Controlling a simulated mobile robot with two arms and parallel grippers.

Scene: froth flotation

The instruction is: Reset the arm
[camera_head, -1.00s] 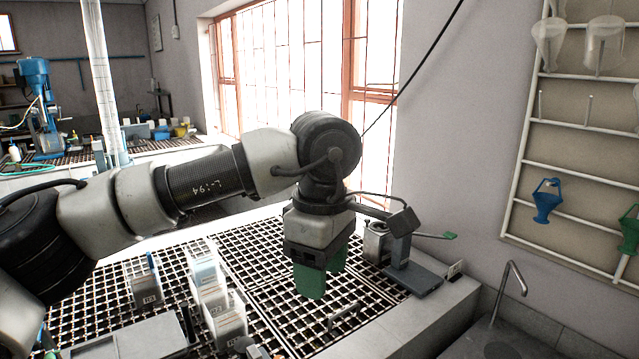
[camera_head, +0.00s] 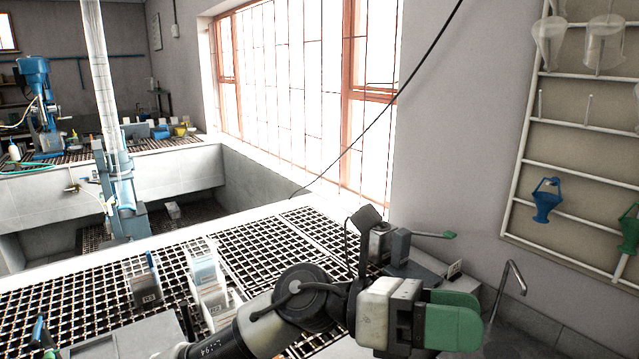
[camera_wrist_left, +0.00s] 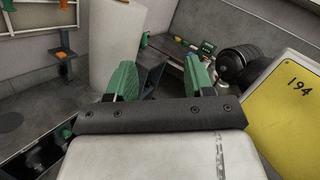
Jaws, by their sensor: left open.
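My left gripper (camera_head: 455,318) is at the lower right of the head view, with its green fingers pointing right. It is beyond the right end of the grated bench (camera_head: 270,245), near the sink tap. The left wrist view also shows the two green fingers of the left gripper (camera_wrist_left: 160,80), spread apart with nothing between them. My left arm (camera_head: 290,310) comes in from the bottom of the head view. My right gripper is not in view.
Numbered containers (camera_head: 205,275) stand on the grating. A curved tap (camera_head: 512,275) is close to the right of the gripper. A wall rack (camera_head: 575,130) holds funnels.

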